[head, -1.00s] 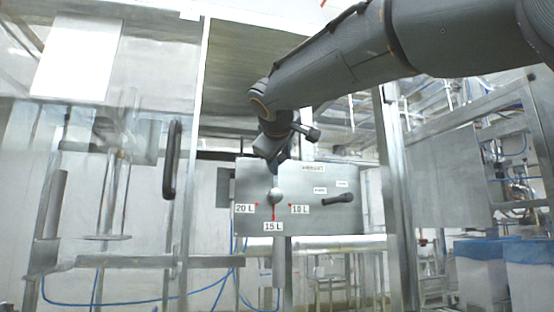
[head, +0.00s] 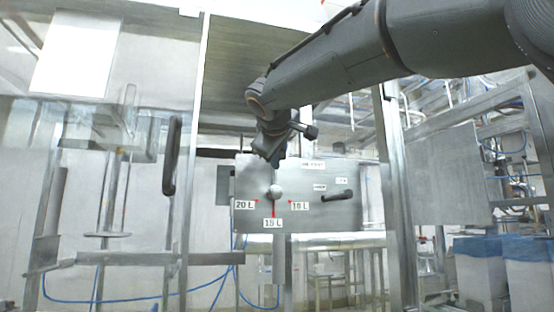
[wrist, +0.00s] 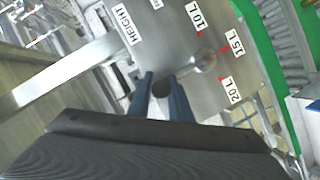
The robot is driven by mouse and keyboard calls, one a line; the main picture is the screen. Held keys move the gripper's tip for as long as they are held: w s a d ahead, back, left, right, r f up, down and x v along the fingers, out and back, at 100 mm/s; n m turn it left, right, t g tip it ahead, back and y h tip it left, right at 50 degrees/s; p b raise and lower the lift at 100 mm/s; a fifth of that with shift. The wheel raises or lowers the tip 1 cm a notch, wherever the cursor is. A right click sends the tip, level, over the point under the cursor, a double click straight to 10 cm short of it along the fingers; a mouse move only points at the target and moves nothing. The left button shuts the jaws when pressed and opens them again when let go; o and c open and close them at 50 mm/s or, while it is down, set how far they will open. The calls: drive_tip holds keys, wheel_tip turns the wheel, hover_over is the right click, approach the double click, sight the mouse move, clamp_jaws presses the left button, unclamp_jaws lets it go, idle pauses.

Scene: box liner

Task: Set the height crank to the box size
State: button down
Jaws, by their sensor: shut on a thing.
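The height crank's shiny round hub (head: 275,191) sits on a grey panel (head: 305,212) labelled HEIGHT. Red marks fan out below it at 20 L on the left, 15 L (head: 273,223) at the bottom and 10 L on the right. A longer red line runs from the hub down to 15 L. My gripper (head: 273,160) is just above the hub. In the wrist view, my gripper's blue fingers (wrist: 160,92) are shut around the dark round end of the crank handle (wrist: 162,89). The hub (wrist: 207,60) lies up and right of it, facing 15 L.
A black lever (head: 337,197) with two small, hard-to-read labels is at the panel's right. A black vertical handle (head: 171,156) hangs on the left. A metal post (head: 194,130) stands left of the panel. Blue-lined boxes (head: 480,272) stand at the lower right.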

drive_tip(key=a+f+n+t+b, duration=0.1)
drive_tip(key=a+n+b, duration=0.1)
drive_tip(key=n+b, duration=0.1)
drive_tip(key=s+a+f+n+t+b, duration=0.1)
drive_tip(key=a+f+n+b, duration=0.1)
drive_tip(key=b, duration=0.4)
drive_tip(key=s+a+f+n+t+h+b, duration=0.1)
drive_tip(key=a+f+n+t+b, duration=0.1)
drive_tip(key=a+n+b, duration=0.1)
drive_tip(key=shift+s+a+f+n+b, duration=0.1)
drive_tip(key=shift+a+n+b, duration=0.3)
drive_tip(key=shift+n+b, duration=0.55)
drive_tip(key=c, duration=1.6)
unclamp_jaws()
drive_tip(key=shift+s, duration=0.1)
drive_tip(key=shift+s+a+f+b, duration=0.1)
drive_tip(key=shift+s+f+b, duration=0.1)
drive_tip(key=shift+s, duration=1.05)
drive_tip(key=shift+s+a+f+b, duration=0.1)
drive_tip(key=shift+s+a+f, duration=0.05)
drive_tip(key=shift+s, duration=1.1)
drive_tip(key=shift+s+a+f+b, duration=0.1)
drive_tip(key=shift+s+f, duration=0.1)
drive_tip(key=shift+s, duration=1.05)
